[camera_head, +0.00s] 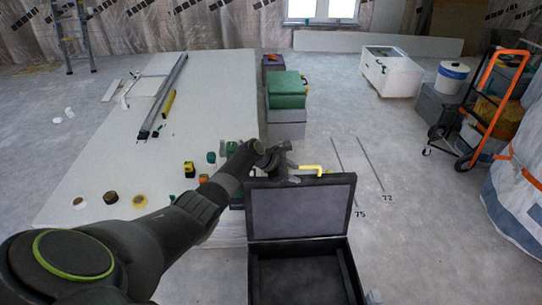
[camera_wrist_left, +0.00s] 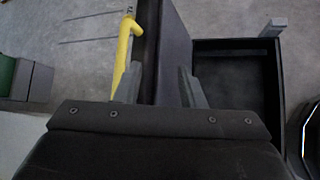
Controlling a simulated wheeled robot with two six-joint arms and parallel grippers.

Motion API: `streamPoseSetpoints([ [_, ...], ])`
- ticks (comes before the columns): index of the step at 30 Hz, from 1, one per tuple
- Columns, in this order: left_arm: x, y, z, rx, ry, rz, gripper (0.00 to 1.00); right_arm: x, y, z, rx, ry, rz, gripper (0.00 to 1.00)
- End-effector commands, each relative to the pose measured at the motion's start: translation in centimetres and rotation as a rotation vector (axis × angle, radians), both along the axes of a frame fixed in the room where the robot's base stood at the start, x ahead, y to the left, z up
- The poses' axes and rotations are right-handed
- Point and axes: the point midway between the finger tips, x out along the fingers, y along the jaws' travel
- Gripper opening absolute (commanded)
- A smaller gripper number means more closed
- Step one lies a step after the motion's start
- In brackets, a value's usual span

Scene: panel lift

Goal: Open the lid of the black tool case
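The black tool case (camera_head: 300,243) stands at the bottom centre of the head view, its lid (camera_head: 300,210) raised roughly upright with the grey lining facing me. The open, dark interior shows right of the lid in the left wrist view (camera_wrist_left: 235,80). A yellow handle (camera_head: 313,168) sticks out on the lid's outer side. My left gripper (camera_head: 287,172) is at the lid's top edge. In the left wrist view its fingers (camera_wrist_left: 160,88) are apart, one on each side of the lid; whether they touch it is unclear. My right gripper is out of view.
A large pale panel (camera_head: 215,95) carries metal profiles (camera_head: 170,95) and small items on the left. A green box (camera_head: 287,90) sits on a grey box (camera_head: 286,124) behind the case. A white cabinet (camera_head: 392,75) and an orange hand truck (camera_head: 490,80) stand right. Floor right of the lid is clear.

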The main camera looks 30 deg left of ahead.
Motion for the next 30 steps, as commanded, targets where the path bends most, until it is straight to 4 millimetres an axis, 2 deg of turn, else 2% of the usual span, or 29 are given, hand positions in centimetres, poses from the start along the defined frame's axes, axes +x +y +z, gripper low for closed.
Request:
streamPoseSetpoints([
  [5, -1.6, 1.4, 2.1, 0.003, -0.001, 0.0, 0.36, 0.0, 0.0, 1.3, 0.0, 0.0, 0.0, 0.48],
  [18, -5.4, 4.6, 6.4, 0.003, -0.001, 0.001, 0.36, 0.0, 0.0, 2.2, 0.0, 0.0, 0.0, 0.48],
  [30, -6.3, 5.2, 7.4, 0.002, -0.001, 0.0, 0.36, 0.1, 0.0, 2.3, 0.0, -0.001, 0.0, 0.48],
])
